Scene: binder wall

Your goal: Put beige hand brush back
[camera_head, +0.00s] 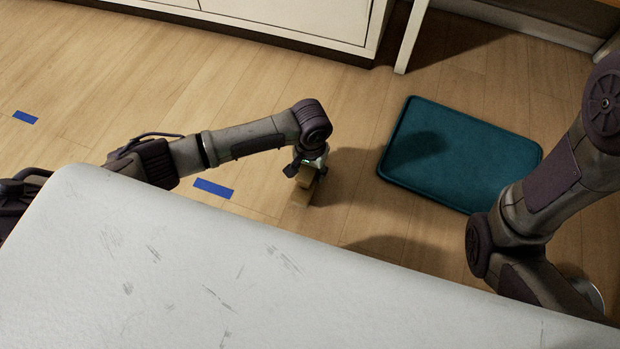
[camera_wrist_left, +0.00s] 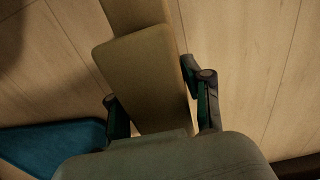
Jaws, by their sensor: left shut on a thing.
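My left gripper (camera_head: 306,170) hangs over the wooden floor, pointing down, and is shut on the beige hand brush (camera_head: 302,186). In the left wrist view, the brush (camera_wrist_left: 143,72) lies between the two dark fingers of the left gripper (camera_wrist_left: 158,95), one on each side of it. A narrower beige part runs up past the top edge of that view. The brush is small in the head view, and I cannot tell whether it touches the floor. My right arm shows at the right, but its gripper is out of view.
A teal mat (camera_head: 455,155) lies on the floor right of the left gripper. A white cabinet (camera_head: 290,18) stands at the back. A large white scuffed surface (camera_head: 230,270) fills the foreground. Blue tape (camera_head: 213,189) marks the floor. Bare floor surrounds the gripper.

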